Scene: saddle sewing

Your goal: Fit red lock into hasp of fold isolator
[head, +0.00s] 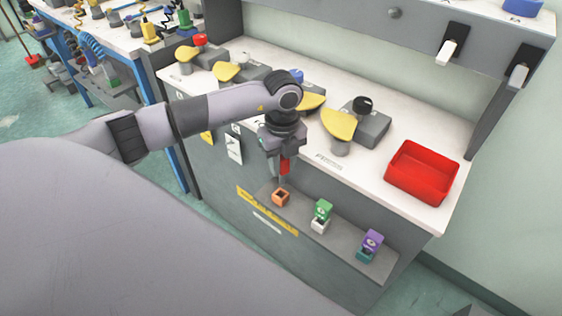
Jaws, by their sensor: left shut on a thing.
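My left gripper (284,156) points down in front of the white bench's front edge. It is shut on the red lock (285,167), which hangs below the fingers just above an orange open-topped holder (280,198). The lock appears clear of the holder. A row of isolators with yellow plates stands on the bench; the nearest one on the right has a black knob (363,104) and a yellow plate (339,124). Small lettering by it is too blurred to read surely, so I cannot tell which is the fold isolator. My left arm partly hides the blue-knobbed isolator (296,76). My right gripper is out of view.
A grey shelf (342,243) below the bench front carries a green lock (323,208) in a white holder and a purple lock (373,240) in a teal holder. A red tray (422,172) sits at the bench's right end. A grey overhead panel (430,22) is behind.

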